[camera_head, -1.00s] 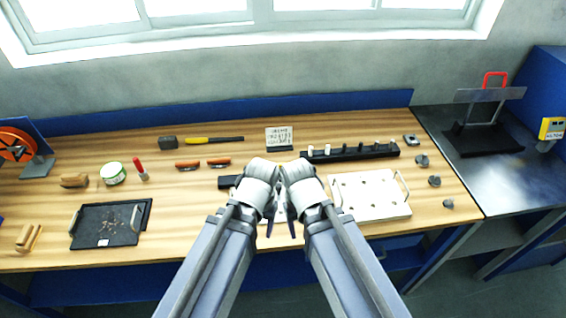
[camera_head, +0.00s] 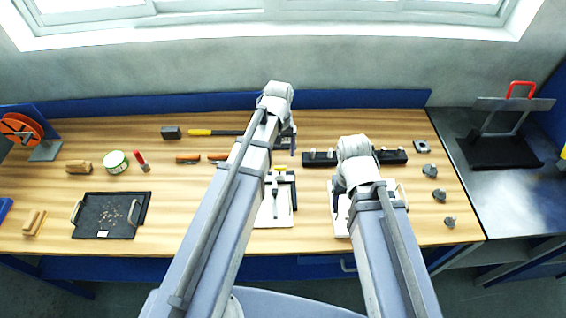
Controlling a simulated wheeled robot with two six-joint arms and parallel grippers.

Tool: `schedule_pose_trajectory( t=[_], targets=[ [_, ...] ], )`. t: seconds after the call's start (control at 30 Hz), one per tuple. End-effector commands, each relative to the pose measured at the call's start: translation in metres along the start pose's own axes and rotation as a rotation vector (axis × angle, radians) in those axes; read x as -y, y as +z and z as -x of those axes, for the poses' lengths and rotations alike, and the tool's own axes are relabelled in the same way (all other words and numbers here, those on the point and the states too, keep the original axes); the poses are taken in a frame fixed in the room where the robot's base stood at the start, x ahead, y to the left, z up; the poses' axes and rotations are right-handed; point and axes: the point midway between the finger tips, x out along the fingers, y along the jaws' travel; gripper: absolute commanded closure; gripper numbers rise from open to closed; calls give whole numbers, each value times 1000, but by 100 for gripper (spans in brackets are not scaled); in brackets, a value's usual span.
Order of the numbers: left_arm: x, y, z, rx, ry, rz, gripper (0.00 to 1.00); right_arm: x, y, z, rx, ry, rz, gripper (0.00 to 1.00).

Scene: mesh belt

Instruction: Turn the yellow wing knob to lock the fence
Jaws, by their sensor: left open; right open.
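A small yellow piece (camera_head: 280,169), which looks like the wing knob, sits at the back of a white plate fixture (camera_head: 266,214) at the middle of the bench. A dark bar (camera_head: 290,178) beside it may be the fence; its setting is too small to tell. My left gripper (camera_head: 285,146) is open and empty, just behind and above the yellow piece, apart from it in the picture. My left arm covers the fixture's left side. My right gripper (camera_head: 339,206) is open, over the left part of a white plate with handles, its fingers partly hidden by my wrist.
A black block (camera_head: 319,158) with pegs stands behind my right wrist, and several grey knobs (camera_head: 430,170) lie to the right. A black tray (camera_head: 88,229) lies at the left. A metal side table (camera_head: 462,128) bears a stand with a red handle (camera_head: 521,85).

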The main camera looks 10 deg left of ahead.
Motion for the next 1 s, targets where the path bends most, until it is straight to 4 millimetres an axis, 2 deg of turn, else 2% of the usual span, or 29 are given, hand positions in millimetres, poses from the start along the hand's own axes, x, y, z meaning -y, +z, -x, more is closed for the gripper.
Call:
schedule_pose_trajectory(
  t=[0.6,1.0],
  targets=[
    [0,0,-71,0,0,-2,15,6,-4,-70,0,1,4,40],
    [0,0,-73,0,0,-2,16,7,-4,-73,0,1,3,40]
  ],
)
